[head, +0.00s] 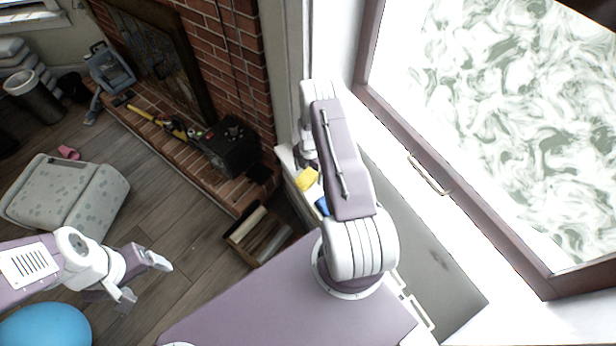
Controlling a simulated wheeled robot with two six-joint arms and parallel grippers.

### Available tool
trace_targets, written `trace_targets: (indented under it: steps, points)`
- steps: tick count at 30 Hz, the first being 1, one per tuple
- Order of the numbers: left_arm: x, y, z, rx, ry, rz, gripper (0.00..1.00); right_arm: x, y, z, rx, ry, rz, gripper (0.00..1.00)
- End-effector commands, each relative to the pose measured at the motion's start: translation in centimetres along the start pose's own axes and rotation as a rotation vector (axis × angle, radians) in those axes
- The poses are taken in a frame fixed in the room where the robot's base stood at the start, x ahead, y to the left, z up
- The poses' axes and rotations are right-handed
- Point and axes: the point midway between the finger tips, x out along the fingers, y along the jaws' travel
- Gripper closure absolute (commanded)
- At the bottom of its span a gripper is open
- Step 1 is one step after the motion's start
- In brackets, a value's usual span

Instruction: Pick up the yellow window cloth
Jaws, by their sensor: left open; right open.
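The yellow window cloth (306,180) lies on the white window ledge, left of my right arm. It is small and bright yellow, and the arm may cover part of its right side. My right gripper (303,153) is just above the cloth in the picture, partly hidden by its own arm. It is open, and I cannot tell whether it touches the cloth. My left gripper (142,280) is open and empty over the wooden floor at the lower left, far from the cloth.
A blue item (322,206) lies near the cloth, beside my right arm. The window frame (430,171) with its handle rises on the right. A brick hearth (170,148), black box (232,146), wooden crate (258,236), patterned ottoman (70,195) and blue ball (45,326) are on the left.

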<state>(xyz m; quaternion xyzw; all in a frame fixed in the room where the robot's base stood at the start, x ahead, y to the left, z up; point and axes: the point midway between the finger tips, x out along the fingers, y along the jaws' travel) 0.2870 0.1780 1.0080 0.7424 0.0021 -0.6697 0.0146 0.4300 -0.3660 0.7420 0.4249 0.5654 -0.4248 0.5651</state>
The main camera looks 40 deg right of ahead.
Motion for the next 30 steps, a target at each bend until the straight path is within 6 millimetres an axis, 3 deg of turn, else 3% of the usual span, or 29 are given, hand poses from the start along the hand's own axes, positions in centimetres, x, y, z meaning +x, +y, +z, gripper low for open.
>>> trace_targets:
  steps: [1,7,9,17,24,30]
  points:
    - [0.0,0.0,0.0,0.000,0.000,0.000,0.22,0.0,0.0,0.0,0.000,0.000,0.000,0.26]
    - [0.0,0.0,0.0,0.000,0.000,0.000,0.22,0.0,0.0,0.0,0.000,0.000,0.000,0.81]
    - [0.0,0.0,0.0,0.000,0.000,0.000,0.22,0.0,0.0,0.0,0.000,0.000,0.000,0.89]
    - [0.1,0.0,0.0,0.000,0.000,0.000,0.22,-0.5,0.0,0.0,0.000,-0.001,0.001,0.89]
    - [0.7,0.0,0.1,0.000,0.000,0.000,0.22,-4.4,0.1,0.1,0.000,-0.003,0.004,0.89]
    - [0.9,0.0,0.1,0.000,0.000,0.000,0.22,-7.0,-4.9,0.2,0.006,0.000,0.000,0.89]
